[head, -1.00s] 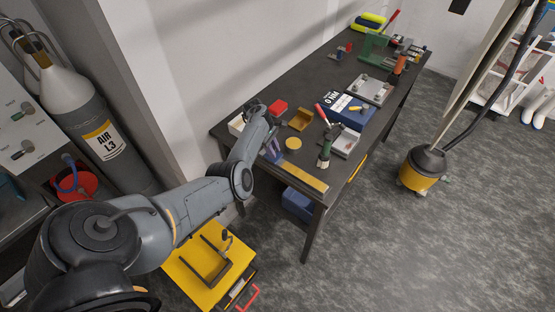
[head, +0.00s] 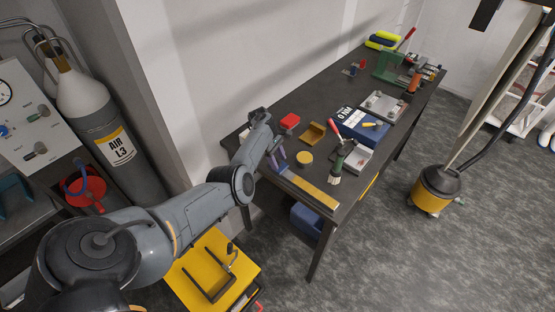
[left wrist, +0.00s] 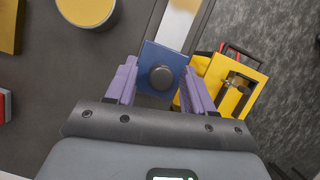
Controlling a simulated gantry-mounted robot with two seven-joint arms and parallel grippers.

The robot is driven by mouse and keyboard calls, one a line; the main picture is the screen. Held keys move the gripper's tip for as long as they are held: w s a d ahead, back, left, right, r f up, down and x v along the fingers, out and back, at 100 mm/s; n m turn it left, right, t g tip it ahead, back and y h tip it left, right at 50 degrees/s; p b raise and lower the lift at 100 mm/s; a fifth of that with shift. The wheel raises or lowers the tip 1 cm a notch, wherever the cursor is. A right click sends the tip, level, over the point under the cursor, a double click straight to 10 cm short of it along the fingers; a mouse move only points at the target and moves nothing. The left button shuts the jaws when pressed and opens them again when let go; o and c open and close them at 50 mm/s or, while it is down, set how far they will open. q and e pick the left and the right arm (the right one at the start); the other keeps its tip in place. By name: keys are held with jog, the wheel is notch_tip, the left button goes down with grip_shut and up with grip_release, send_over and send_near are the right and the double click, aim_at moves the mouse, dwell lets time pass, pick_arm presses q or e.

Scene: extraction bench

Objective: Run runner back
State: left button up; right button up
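A yellow rail (head: 315,191) lies along the near edge of the dark bench. In the left wrist view, a blue plate (left wrist: 149,67) with a round dark knob (left wrist: 162,78) sits in line with a pale strip running away from it. This appears to be the runner; in the head view I cannot make it out behind my fingers. My left gripper (head: 279,163) is at the left end of the rail. Its purple fingers (left wrist: 160,84) stand on either side of the knob, with gaps visible. My right gripper is not in view.
A round yellow-topped object (head: 305,158), an ochre tray (head: 313,133) and a red box (head: 290,121) stand near the gripper. A dark green tool (head: 339,160) stands beyond the rail. A yellow platform (head: 205,265) is below the bench end.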

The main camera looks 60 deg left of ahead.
pick_arm(q)
jog(key=shift+r, duration=0.1)
jog(key=v, duration=1)
jog(key=shift+r+p, duration=0.3)
jog(key=shift+s+a, duration=0.15)
